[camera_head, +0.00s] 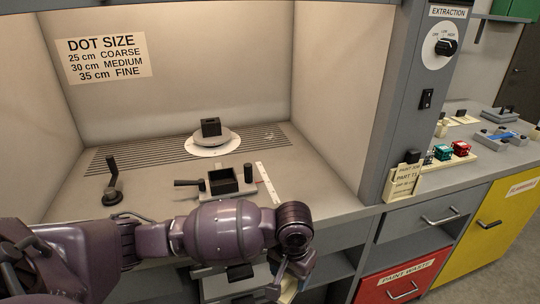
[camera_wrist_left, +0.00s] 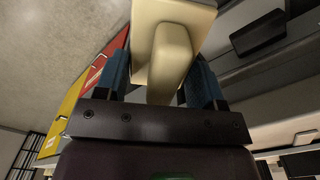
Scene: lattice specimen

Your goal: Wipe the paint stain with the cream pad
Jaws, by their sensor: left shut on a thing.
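My left gripper (camera_wrist_left: 160,68) is shut on the handle of the cream pad (camera_wrist_left: 175,18), whose block shows beyond the blue fingertips in the left wrist view. In the head view my left arm crosses the front of the booth, and the gripper (camera_head: 290,274) hangs low in front of the counter, by the drawers. Only a small part of the pad shows there, mostly hidden by the wrist. I cannot make out a paint stain for certain in either view. My right gripper is not in view.
The booth floor holds a round turntable (camera_head: 214,143) with a black block, an open dark box (camera_head: 224,182) with a handle, a black crank (camera_head: 112,184) and a white ruler strip (camera_head: 268,182). A card stand (camera_head: 403,182) and colored pieces (camera_head: 450,151) stand on the right counter.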

